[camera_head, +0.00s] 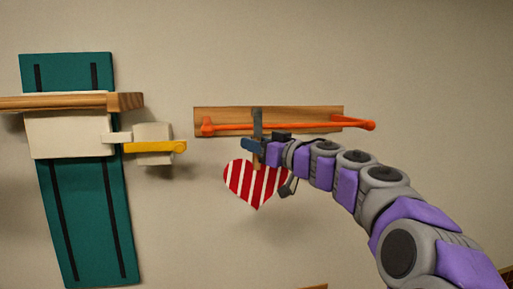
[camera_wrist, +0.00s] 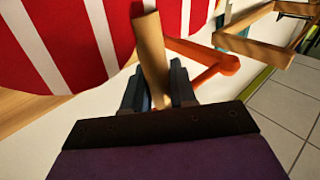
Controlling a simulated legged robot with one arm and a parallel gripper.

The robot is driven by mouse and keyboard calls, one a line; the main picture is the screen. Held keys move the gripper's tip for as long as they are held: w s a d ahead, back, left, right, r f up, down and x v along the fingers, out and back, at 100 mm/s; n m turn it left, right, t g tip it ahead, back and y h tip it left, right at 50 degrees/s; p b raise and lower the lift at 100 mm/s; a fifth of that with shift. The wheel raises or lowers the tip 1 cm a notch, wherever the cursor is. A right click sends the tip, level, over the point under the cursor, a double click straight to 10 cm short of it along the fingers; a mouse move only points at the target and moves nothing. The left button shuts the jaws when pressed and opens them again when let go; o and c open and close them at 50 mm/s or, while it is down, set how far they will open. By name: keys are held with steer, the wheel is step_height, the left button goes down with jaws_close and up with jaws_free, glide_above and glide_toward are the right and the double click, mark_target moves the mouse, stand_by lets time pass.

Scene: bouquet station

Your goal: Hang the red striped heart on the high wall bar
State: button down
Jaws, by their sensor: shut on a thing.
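The red and white striped heart (camera_head: 240,182) is below my gripper (camera_head: 256,146) in the head view, in front of the wall. Its face fills the top left of the wrist view (camera_wrist: 60,40). My gripper is shut on a light wooden stem (camera_wrist: 150,55) at the heart, and its fingers show in the wrist view (camera_wrist: 154,92). The orange wall bar (camera_head: 228,127) runs along a wooden backboard (camera_head: 300,114), right at gripper height. The bar's knobbed end (camera_wrist: 228,64) shows right of the stem. I cannot tell whether the heart touches the bar.
A teal panel (camera_head: 85,210) with dark slots stands at the left, with a wooden shelf edge (camera_head: 125,102), a pale box (camera_head: 65,135) and a yellow lever (camera_head: 150,148). The wall between panel and heart is clear. Wooden framing (camera_wrist: 250,45) and tiled floor (camera_wrist: 285,105) show right in the wrist view.

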mark_target(255, 156)
steer(key=shift+w+a+f+b, duration=0.1)
steer(key=shift+w+f+b, duration=0.15)
steer(key=shift+f, duration=0.65)
steer(key=shift+w+a+f+b, duration=0.1)
steer(key=shift+w+f+b, duration=0.15)
steer(key=shift+f, duration=0.6)
steer(key=c, duration=0.8)
jaws_free()
steer(key=shift+d, duration=0.15)
